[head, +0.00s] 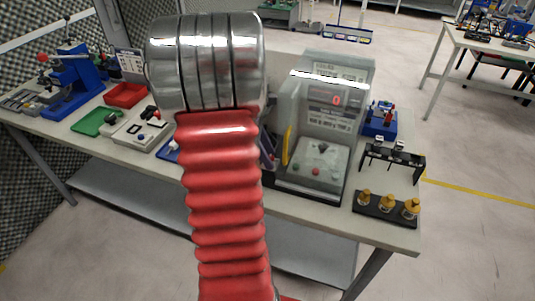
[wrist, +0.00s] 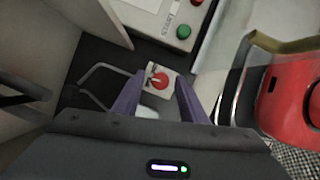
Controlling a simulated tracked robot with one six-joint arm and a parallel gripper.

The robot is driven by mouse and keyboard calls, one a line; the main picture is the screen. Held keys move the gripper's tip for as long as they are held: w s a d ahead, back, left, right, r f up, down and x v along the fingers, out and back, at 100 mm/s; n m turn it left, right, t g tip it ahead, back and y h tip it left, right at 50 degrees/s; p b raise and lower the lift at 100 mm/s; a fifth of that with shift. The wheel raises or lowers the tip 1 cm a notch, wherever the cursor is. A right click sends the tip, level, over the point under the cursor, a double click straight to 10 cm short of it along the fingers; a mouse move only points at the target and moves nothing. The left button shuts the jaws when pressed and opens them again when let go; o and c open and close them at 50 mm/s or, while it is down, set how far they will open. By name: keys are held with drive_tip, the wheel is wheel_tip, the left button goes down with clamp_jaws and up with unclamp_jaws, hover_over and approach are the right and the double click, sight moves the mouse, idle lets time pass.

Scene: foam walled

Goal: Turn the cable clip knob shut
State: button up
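In the wrist view a small pale block (wrist: 172,72) carries a round red knob-like part (wrist: 160,80) with a dark and light mark on its left side. I take this to be the cable clip knob, but it is small and I cannot read its turn position. My gripper (wrist: 158,78) has two purple fingers spread apart, one on each side of the block. The fingers look open with a gap; I cannot tell whether either touches it. A bent grey wire or rod (wrist: 95,75) is left of the block. In the head view my arm hides the clip and most of the gripper.
A grey machine (head: 325,120) with a red display stands right of my arm. A black rack (head: 392,160) and a tray with brass parts (head: 385,208) are farther right. Green (head: 97,121) and red trays (head: 125,95) lie left. A large red body (wrist: 290,95) is close at right in the wrist view.

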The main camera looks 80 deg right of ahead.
clamp_jaws()
drive_tip(key=shift+m, duration=0.3)
drive_tip(key=shift+d+m+y, duration=0.1)
drive_tip(key=shift+m+y, duration=0.45)
drive_tip(key=shift+m, duration=0.8)
drive_tip(key=shift+d+m+y, duration=0.1)
drive_tip(key=shift+m+y, duration=0.45)
drive_tip(key=shift+m, duration=0.8)
drive_tip(key=shift+o, duration=0.4)
unclamp_jaws()
